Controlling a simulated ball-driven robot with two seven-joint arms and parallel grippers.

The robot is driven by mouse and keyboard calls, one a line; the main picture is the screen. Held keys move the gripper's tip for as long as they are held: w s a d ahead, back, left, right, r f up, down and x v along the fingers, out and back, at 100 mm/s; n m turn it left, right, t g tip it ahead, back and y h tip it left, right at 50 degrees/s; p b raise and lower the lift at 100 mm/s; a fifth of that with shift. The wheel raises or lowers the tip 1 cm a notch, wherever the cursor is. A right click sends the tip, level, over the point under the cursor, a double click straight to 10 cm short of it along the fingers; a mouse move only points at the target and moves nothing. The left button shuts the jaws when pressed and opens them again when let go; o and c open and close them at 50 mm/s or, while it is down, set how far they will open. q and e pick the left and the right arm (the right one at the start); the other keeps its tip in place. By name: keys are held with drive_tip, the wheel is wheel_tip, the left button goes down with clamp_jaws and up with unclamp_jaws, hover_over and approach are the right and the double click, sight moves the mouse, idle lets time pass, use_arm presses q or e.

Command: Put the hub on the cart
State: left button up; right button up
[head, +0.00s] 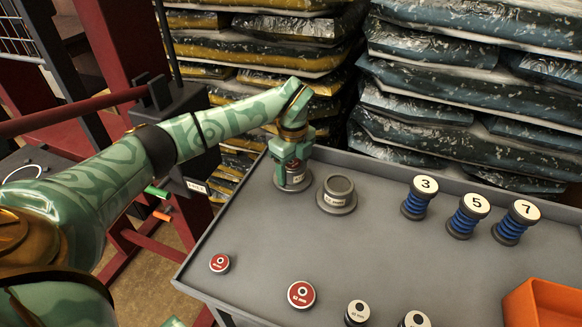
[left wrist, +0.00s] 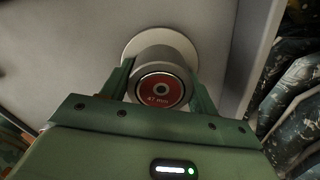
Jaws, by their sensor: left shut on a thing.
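A grey flanged hub-like piece (head: 293,187) stands at the far left corner of the grey cart top (head: 262,243). In the left wrist view its round body (left wrist: 160,68) has a red face marked 47 mm, and a wide pale flange lies behind it. My left gripper (head: 294,168) is shut on this piece, one finger on each side of its body. The flange seems to rest on the cart top, though any small gap is hard to tell. A second grey flanged piece (head: 337,195), with a hollow top and a label, stands just right of it. My right gripper is not in view.
Two red-topped discs (head: 301,294) lie near the front left. Two black, white-topped pieces (head: 357,312) are at the front edge. Blue springs numbered 3, 5 and 7 (head: 465,215) stand right, beside an orange bin (head: 545,302). Stacked bags (head: 470,85) rise behind. The cart's middle is clear.

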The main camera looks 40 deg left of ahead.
use_arm(q)
drive_tip(key=o, duration=1.6)
drive_tip(key=shift+s+a, duration=0.1)
drive_tip(key=shift+a, duration=0.05)
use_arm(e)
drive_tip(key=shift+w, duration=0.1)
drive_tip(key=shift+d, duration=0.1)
use_arm(q)
wheel_tip(320, 180, up, 12)
drive_tip(key=p, duration=1)
drive_tip(key=shift+r, duration=0.1)
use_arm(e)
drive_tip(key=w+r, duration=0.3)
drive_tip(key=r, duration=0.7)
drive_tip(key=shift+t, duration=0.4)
